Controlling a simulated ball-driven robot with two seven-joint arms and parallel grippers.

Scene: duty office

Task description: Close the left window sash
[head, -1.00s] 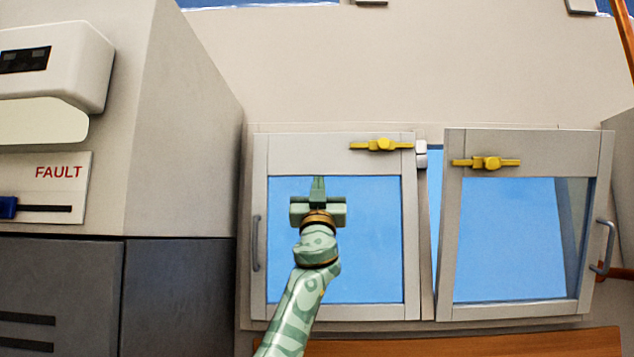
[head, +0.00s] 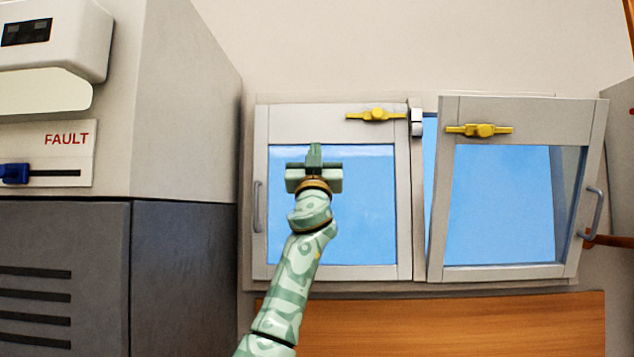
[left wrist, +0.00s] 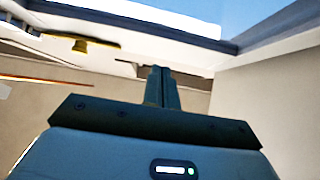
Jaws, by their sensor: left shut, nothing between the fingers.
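The left window sash (head: 330,273) is a pale frame around a blue pane, with a grey handle (head: 257,206) on its left side and a yellow latch (head: 376,115) on its top rail. In the head view it looks nearly flush with the window frame; I cannot tell whether a small gap remains. My left gripper (head: 314,152) is shut and empty, in front of the upper part of the pane. Whether it touches the sash is unclear. Its shut fingers also show in the left wrist view (left wrist: 161,85). My right gripper is not in view.
The right sash (head: 500,272) stands ajar, with a yellow latch (head: 479,130) and a grey handle (head: 593,213). A grey cabinet (head: 185,270) stands close on the left, below a panel marked FAULT (head: 66,160). A wooden surface (head: 450,325) lies below the window.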

